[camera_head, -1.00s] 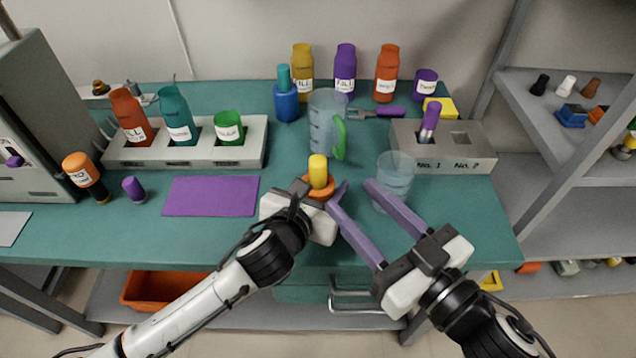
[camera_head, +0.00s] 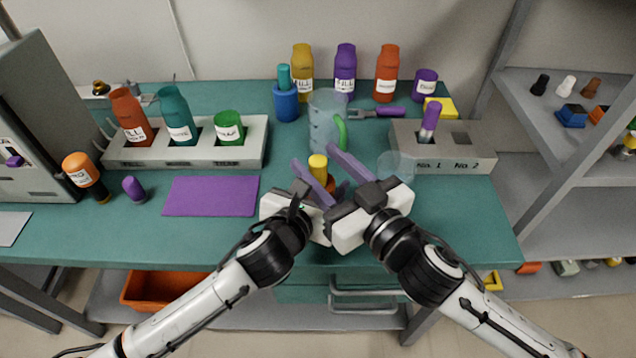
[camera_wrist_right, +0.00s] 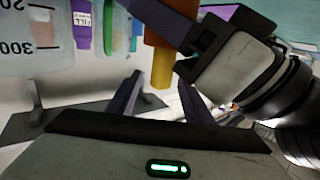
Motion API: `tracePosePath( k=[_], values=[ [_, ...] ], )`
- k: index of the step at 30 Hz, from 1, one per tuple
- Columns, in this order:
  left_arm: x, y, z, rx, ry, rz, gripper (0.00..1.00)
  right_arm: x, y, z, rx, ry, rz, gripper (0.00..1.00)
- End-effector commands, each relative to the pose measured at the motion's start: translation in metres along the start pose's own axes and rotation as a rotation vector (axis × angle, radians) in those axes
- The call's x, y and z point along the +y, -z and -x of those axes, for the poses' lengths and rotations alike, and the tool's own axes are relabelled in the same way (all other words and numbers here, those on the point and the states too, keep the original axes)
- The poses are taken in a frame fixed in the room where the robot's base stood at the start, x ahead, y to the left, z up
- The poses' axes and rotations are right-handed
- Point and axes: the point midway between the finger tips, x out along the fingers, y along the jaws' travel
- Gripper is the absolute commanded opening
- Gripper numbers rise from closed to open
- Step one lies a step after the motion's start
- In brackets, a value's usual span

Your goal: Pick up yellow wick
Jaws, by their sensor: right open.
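The yellow wick (camera_head: 318,163) stands upright on an orange piece (camera_head: 333,186) at the table's front middle. My left gripper (camera_head: 290,205) holds the orange piece; its fingers are mostly hidden in the head view. My right gripper (camera_head: 314,156) is open, with its purple fingers on either side of the wick. In the right wrist view the wick (camera_wrist_right: 162,68) hangs below the orange piece (camera_wrist_right: 157,28), between the spread right fingers (camera_wrist_right: 160,95). I cannot tell whether they touch it.
A clear beaker (camera_head: 396,166) stands just right of my right gripper, partly hidden. A clear jug (camera_head: 322,115) with a green handle is close behind the wick. A purple mat (camera_head: 211,196) lies to the left. A grey two-slot holder (camera_head: 460,165) stands right.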

Motion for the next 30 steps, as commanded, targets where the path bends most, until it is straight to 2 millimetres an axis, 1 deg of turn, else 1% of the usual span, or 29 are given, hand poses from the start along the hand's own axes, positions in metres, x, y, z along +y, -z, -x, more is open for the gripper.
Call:
tracePosePath(
  k=[1,3,10,11,18,19,27,30],
  values=[
    [0.0003,0.0011,-0.0002,0.002,-0.001,0.000,0.00,-0.0001,0.0005,-0.0058,0.001,0.000,0.001,0.46],
    [0.0004,0.0010,-0.0002,0.002,-0.001,0.000,0.00,0.0000,0.0007,-0.0097,0.002,0.000,0.001,0.46],
    [0.0004,0.0011,-0.0003,0.002,-0.001,0.000,0.00,0.0000,-0.0001,-0.0106,0.000,0.000,0.000,0.46],
    [0.0004,0.0011,-0.0003,0.002,-0.001,0.000,0.00,-0.0001,-0.0001,-0.0105,0.000,0.000,0.000,0.43],
    [0.0005,0.0010,-0.0002,0.002,-0.001,0.000,0.00,0.0000,0.0000,-0.0103,0.000,0.000,0.000,0.03],
    [0.0005,0.0010,-0.0002,0.002,-0.001,0.000,0.00,0.0000,-0.0001,-0.0103,0.000,0.000,0.000,0.00],
    [0.0005,0.0010,-0.0002,0.002,-0.001,0.000,0.00,-0.0001,0.0011,-0.0102,0.002,0.000,0.000,0.00],
    [0.0005,0.0009,-0.0002,0.002,-0.001,0.000,0.00,0.0001,0.0078,-0.0102,0.005,0.000,0.001,0.00]
  ],
)
